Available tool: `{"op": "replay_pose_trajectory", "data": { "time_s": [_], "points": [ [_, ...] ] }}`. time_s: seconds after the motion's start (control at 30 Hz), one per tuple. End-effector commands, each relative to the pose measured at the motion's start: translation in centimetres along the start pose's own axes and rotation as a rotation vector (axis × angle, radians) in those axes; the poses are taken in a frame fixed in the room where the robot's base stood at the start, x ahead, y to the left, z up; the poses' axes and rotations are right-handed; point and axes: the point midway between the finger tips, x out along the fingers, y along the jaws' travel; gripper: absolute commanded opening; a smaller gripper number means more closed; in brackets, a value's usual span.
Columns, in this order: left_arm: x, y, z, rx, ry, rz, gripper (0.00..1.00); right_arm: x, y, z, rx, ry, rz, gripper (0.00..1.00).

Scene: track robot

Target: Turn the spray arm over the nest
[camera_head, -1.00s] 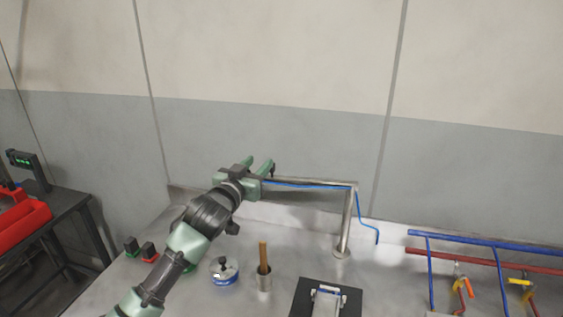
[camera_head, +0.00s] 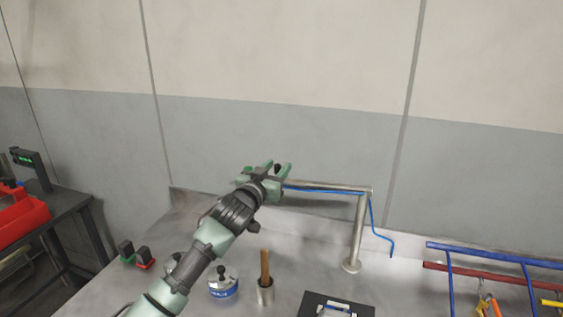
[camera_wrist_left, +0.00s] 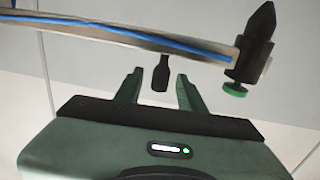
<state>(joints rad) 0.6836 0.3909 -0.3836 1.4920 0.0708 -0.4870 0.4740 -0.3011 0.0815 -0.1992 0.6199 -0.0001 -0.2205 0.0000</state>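The spray arm (camera_head: 325,188) is a metal tube with a blue hose, reaching left from an upright post (camera_head: 357,235). In the left wrist view the spray arm (camera_wrist_left: 130,36) crosses above the fingers and ends in a black nozzle head (camera_wrist_left: 258,45) with a green knob. My left gripper (camera_head: 276,169) is at the arm's left end and hides it in the head view. In the left wrist view its fingers are open, with a dark hanging handle (camera_wrist_left: 160,76) between their tips; I see gaps beside it. The nest, apparently the black plate with a metal fixture (camera_head: 312,303), is at the bottom edge, partly cut off.
A metal cup (camera_head: 265,293) with a wooden handle and a white-and-blue container (camera_head: 223,288) stand on the metal bench. Blue and red rails (camera_head: 490,250) with hanging tools are at right. A wall stands close behind.

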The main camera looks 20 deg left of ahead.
Motion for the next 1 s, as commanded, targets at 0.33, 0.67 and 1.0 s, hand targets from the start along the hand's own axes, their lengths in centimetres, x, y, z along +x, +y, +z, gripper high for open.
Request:
{"op": "replay_pose_trajectory", "data": {
  "time_s": [0.33, 0.67, 1.0],
  "points": [
    [3.2, 0.0, 0.0, 0.0, -0.001, 0.0, 0.39, -0.9, 0.0, -0.1, 0.0, 0.001, -0.001, 0.36],
    [3.3, 0.1, 0.1, 0.001, -0.001, 0.001, 0.28, -0.8, -0.2, -0.2, 0.0, 0.002, -0.002, 0.36],
    [3.3, 0.0, 0.1, 0.001, -0.001, 0.001, 0.0, -0.8, -0.2, -0.2, 0.0, 0.002, -0.003, 0.36]
  ]
}}
